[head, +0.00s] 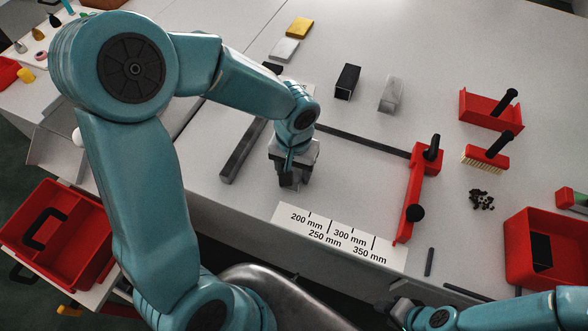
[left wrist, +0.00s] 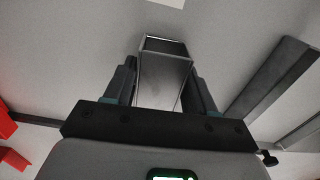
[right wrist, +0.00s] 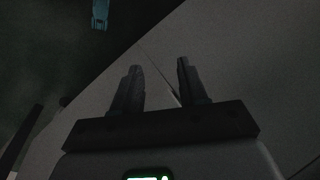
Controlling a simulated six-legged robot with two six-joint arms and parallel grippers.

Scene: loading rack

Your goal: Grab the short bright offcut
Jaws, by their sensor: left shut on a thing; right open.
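In the head view the gripper mostly hides this piece. Another short bright offcut (head: 391,94) stands apart farther back, beside a short dark offcut (head: 347,82). My right gripper (right wrist: 158,82) is open with nothing between its fingers; in the head view only part of it shows at the bottom edge.
A long dark bar (head: 243,152) lies left of my left gripper. A red stop (head: 415,195) with black knobs stands right of the ruler strip (head: 340,238).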

